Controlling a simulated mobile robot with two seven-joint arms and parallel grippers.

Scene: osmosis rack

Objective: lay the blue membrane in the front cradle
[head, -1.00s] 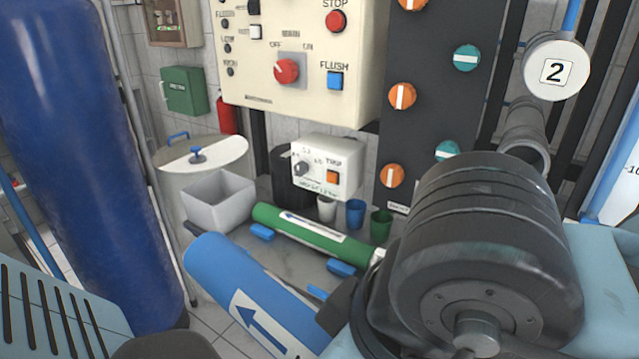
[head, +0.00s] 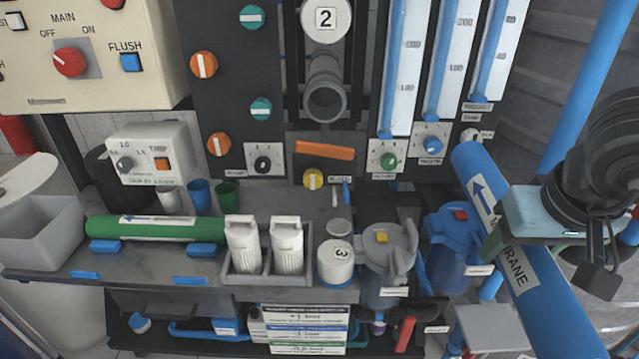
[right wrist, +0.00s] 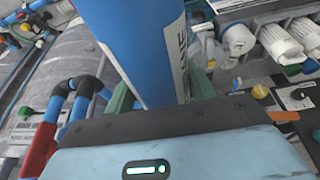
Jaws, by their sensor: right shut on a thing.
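The blue membrane (head: 528,275) is a long blue tube with a white label and arrow, at the right of the head view. It slants from upper left to lower right. My right gripper (head: 492,243) is shut around its middle; the right wrist view shows the tube (right wrist: 135,45) between the green fingers (right wrist: 160,92). The front cradle appears as two low blue supports, left (head: 85,275) and right (head: 190,281), at the bench's front edge, with nothing on them. The green membrane (head: 155,228) lies on the supports behind. My left gripper is out of view.
A grey bin (head: 40,232) stands left of the green membrane. White bottles (head: 287,246) in a holder, a white cap marked 3 (head: 335,262) and filter housings (head: 388,262) stand between the front cradle and the held tube.

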